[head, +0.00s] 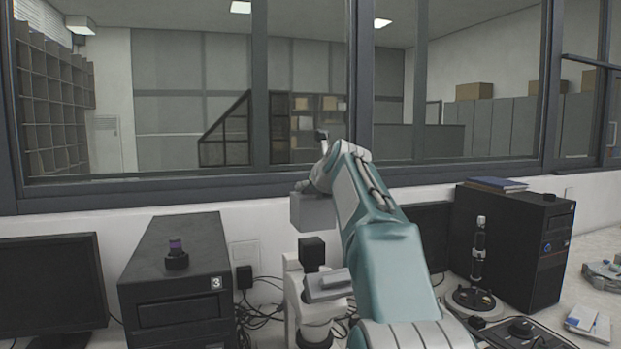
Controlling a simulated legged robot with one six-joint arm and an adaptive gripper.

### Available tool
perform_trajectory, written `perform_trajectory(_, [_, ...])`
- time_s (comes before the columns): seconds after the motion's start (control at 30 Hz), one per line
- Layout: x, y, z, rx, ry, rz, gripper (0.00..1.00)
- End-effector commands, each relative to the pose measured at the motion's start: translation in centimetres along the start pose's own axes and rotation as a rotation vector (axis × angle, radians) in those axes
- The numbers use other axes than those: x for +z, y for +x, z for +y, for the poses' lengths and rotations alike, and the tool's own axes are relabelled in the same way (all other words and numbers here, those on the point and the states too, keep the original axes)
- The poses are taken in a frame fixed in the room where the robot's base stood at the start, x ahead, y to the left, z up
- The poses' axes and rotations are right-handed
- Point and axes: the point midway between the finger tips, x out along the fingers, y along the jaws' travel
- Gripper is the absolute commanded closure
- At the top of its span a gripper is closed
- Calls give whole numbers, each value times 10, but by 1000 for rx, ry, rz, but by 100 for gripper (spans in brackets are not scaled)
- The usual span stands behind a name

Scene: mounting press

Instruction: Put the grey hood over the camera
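The grey hood (312,213) is a plain box-like cover held in the air in the middle of the head view. My gripper (306,186) is at the hood's top edge and appears shut on it; the fingertips are small and partly hidden by my arm. The camera (312,252) is a small black block on top of the white microscope (318,308). The hood is above the camera, roughly in line with it in this view, with a small gap between them. The depth offset cannot be told from this one view.
A black computer tower (178,270) with a small dark-purple object (177,254) on top stands left. A second tower (520,240) and an upright instrument (477,270) stand right. My arm partly covers a monitor (430,230). The window frame (180,196) runs behind.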

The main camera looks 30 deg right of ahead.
Motion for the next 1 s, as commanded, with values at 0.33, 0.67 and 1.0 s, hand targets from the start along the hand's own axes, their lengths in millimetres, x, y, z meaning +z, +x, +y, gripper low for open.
perform_trajectory(0.33, [-27,11,1,2,0,-1,75])
perform_trajectory(0.67, [-53,22,1,2,0,0,75])
perform_trajectory(1.0, [-80,33,1,2,0,-1,75])
